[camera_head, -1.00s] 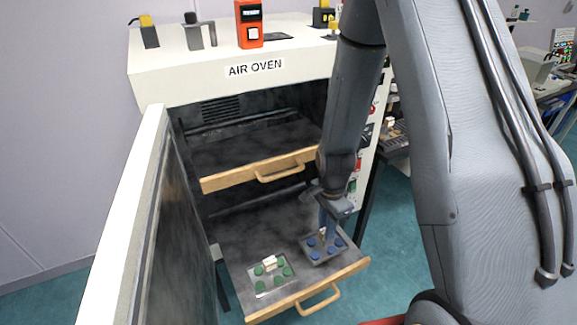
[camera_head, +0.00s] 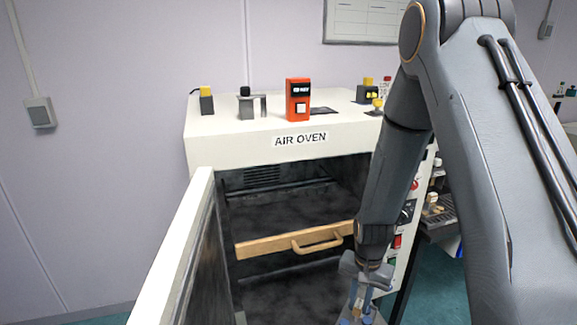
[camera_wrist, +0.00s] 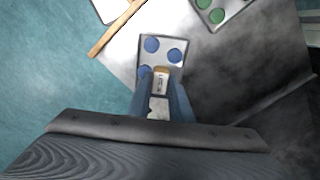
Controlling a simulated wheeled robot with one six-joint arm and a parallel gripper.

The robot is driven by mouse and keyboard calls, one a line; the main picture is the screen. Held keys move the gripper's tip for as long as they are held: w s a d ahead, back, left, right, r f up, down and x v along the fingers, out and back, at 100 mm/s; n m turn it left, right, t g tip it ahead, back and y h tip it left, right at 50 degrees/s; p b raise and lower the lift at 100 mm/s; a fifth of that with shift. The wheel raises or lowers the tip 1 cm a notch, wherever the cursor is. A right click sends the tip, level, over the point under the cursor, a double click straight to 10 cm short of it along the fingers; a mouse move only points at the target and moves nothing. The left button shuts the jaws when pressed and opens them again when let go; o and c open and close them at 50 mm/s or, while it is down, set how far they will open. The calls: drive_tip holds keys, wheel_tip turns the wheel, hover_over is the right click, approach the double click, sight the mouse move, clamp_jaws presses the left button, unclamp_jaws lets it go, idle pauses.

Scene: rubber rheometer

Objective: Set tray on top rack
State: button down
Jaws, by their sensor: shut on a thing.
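My gripper (camera_head: 360,297) is low in the head view, in front of the open air oven. It is shut on the tan-white grip (camera_wrist: 160,83) of a small grey tray with blue discs (camera_wrist: 176,43). In the head view the tray (camera_head: 372,318) is mostly cut off by the bottom edge. I cannot tell whether it touches the rack below. The top rack (camera_head: 270,246) has a wooden front with a handle and sits above and left of my gripper. The lower rack (camera_head: 290,300) is under it; its wooden front (camera_wrist: 112,32) shows in the wrist view.
A second tray with green discs (camera_wrist: 207,5) lies on the lower rack. The oven door (camera_head: 172,255) stands open at the left. The oven top (camera_head: 240,138) carries several small devices, including an orange one (camera_head: 298,99). The top rack's visible surface looks bare.

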drive_tip(key=n, duration=0.2)
drive_tip(key=w+n, duration=0.1)
drive_tip(key=n, duration=0.1)
drive_tip(key=w+n, duration=0.1)
drive_tip(key=n, duration=0.1)
drive_tip(key=shift+r, duration=0.15)
idle(0.6)
